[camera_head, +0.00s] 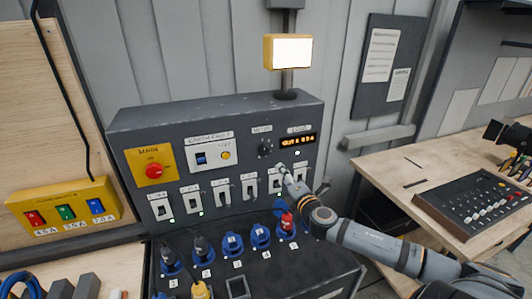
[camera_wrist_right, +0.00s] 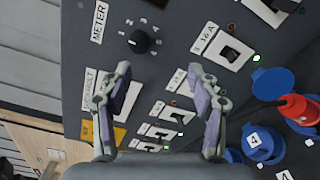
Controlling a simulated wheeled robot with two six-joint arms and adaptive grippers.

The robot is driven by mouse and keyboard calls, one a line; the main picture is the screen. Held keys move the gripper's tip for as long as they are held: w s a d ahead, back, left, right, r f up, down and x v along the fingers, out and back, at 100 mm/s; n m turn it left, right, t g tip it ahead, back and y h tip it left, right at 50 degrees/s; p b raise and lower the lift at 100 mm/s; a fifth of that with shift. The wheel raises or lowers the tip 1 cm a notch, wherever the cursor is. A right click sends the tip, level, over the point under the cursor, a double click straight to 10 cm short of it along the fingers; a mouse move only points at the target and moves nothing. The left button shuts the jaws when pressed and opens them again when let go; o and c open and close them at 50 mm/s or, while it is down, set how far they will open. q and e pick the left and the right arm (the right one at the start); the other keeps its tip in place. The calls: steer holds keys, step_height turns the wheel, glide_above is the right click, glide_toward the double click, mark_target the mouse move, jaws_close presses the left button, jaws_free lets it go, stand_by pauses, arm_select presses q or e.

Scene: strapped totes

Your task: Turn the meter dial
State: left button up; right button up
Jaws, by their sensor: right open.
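The meter dial (camera_head: 264,149) is a small black round knob on the grey panel's front, under a METER label. It also shows in the right wrist view as a black knob (camera_wrist_right: 139,42) ringed by numbers. My right gripper (camera_head: 283,169) is in front of the panel, just below and right of the dial. In the right wrist view its fingers (camera_wrist_right: 159,85) are spread apart with nothing between them. The dial lies beyond the fingertips, nearer the left finger, and is not touched. My left gripper is not in view.
An orange-lit display (camera_head: 298,140) sits right of the dial. A red knob on a yellow plate (camera_head: 153,168), several switches and blue sockets (camera_head: 232,243) cover the panel. A lit lamp (camera_head: 289,51) stands on top. A wooden bench with a keypad box (camera_head: 475,205) is at right.

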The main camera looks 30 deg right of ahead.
mark_target(265, 152)
steer(key=w+r+n+b, duration=0.1)
steer(key=w, duration=0.2)
steer(key=w+n+y+b, duration=0.1)
steer(key=w, duration=0.3)
steer(key=w+r+b, duration=0.1)
steer(key=w, duration=0.3)
steer(key=shift+w+d+r+n+t, duration=0.1)
steer(key=shift+d+r+n+t, duration=0.15)
steer(key=shift+r+n+t, duration=0.15)
steer(key=shift+w+f, duration=0.15)
steer(key=shift+w, duration=0.3)
steer(key=shift+s, duration=0.15)
steer(key=shift+c, duration=0.3)
steer(key=shift+c, duration=1.1)
steer(key=c, duration=0.9)
